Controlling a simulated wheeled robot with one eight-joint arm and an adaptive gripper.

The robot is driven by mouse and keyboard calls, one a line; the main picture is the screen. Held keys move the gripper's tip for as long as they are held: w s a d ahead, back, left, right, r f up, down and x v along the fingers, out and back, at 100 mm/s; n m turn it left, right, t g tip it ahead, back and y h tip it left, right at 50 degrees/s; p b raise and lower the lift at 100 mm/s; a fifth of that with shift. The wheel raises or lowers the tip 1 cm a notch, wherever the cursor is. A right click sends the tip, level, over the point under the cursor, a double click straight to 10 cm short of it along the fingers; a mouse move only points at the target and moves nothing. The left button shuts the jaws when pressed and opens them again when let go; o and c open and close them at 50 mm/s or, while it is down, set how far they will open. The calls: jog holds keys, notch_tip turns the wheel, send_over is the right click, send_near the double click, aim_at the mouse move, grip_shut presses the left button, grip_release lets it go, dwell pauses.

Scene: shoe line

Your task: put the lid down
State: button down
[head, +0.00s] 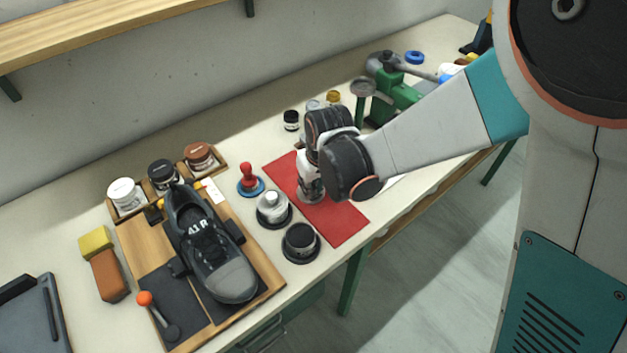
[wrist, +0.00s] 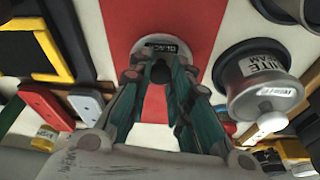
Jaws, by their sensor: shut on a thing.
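My gripper (head: 311,178) points down over the red mat (head: 345,224). In the wrist view my gripper (wrist: 161,78) is shut on the dark knob of a round grey lid (wrist: 185,24) with a label that seems to read "BLACK". The lid's lower edge shows in the head view (head: 311,198), low over the mat. I cannot tell whether it touches the mat. A dark jar (head: 300,242) stands on a round black base left of the mat's near end. A jar with a silvery top (head: 272,206) stands behind it; a jar marked white cream (wrist: 265,75) shows in the wrist view.
A red-knobbed stamp (head: 248,178) stands left of the mat. A black shoe (head: 208,245) sits on a wooden board at the left, with several jars (head: 163,176) behind. Small jars (head: 291,120) and a green machine (head: 398,96) stand at the back. The mat's near end is clear.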

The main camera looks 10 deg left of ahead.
jog(key=shift+r, duration=0.1)
jog(key=c, duration=1.5)
grip_release()
jog(key=shift+o, duration=0.2)
jog(key=p+v, duration=0.8)
jog(key=v, duration=0.4)
